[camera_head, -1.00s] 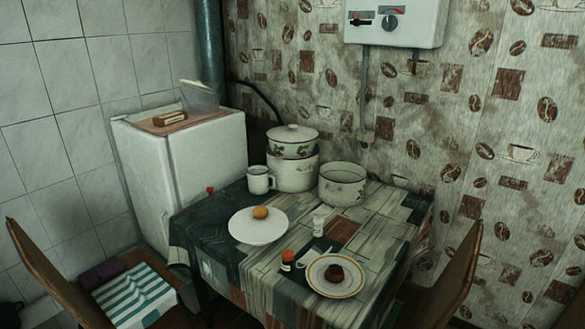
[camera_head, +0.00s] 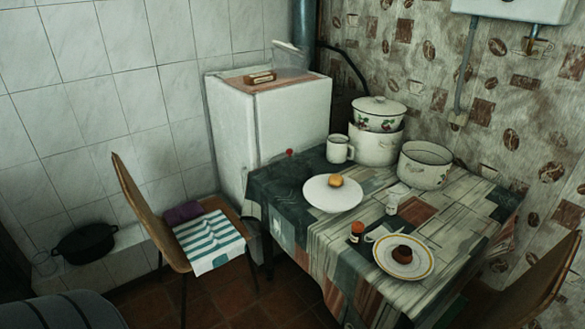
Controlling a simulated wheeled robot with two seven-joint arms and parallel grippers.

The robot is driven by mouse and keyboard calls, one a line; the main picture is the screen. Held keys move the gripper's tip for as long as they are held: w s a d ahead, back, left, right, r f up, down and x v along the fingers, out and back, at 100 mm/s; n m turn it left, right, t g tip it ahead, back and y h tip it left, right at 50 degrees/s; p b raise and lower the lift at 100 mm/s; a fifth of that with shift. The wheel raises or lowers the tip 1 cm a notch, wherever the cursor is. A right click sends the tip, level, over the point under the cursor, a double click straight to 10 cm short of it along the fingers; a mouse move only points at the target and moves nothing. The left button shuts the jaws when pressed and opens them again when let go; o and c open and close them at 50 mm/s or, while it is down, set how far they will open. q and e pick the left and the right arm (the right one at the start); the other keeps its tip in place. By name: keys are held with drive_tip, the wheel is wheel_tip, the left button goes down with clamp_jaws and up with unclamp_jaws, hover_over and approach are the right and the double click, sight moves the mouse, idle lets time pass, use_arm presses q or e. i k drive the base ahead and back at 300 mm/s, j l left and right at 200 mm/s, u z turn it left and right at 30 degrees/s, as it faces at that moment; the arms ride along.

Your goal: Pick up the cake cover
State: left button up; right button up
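I see nothing that I can clearly identify as a cake cover. A pale, translucent, tilted object (camera_head: 291,58) stands on top of the white fridge (camera_head: 292,125), and I cannot tell what it is. On the table, a bun (camera_head: 336,181) lies uncovered on a white plate (camera_head: 322,197). A small dark cake (camera_head: 402,254) lies uncovered on a yellow-rimmed plate (camera_head: 404,271). Neither of my grippers is in view.
The table (camera_head: 455,225) also holds a lidded enamel pot (camera_head: 379,113) stacked on another pot (camera_head: 375,149), an open pot (camera_head: 424,168), a mug (camera_head: 339,150) and small jars. Chairs stand left (camera_head: 145,215) and right (camera_head: 535,285). A black pan (camera_head: 85,243) is at the left wall.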

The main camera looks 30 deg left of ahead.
sight(289, 168)
drive_tip(key=i+j, duration=0.1)
drive_tip(key=j, duration=0.25)
drive_tip(key=i+j, duration=0.1)
drive_tip(key=j, duration=0.3)
drive_tip(key=i+j, duration=0.1)
drive_tip(key=j, duration=0.25)
drive_tip(key=i+j, duration=0.1)
drive_tip(key=j, duration=0.3)
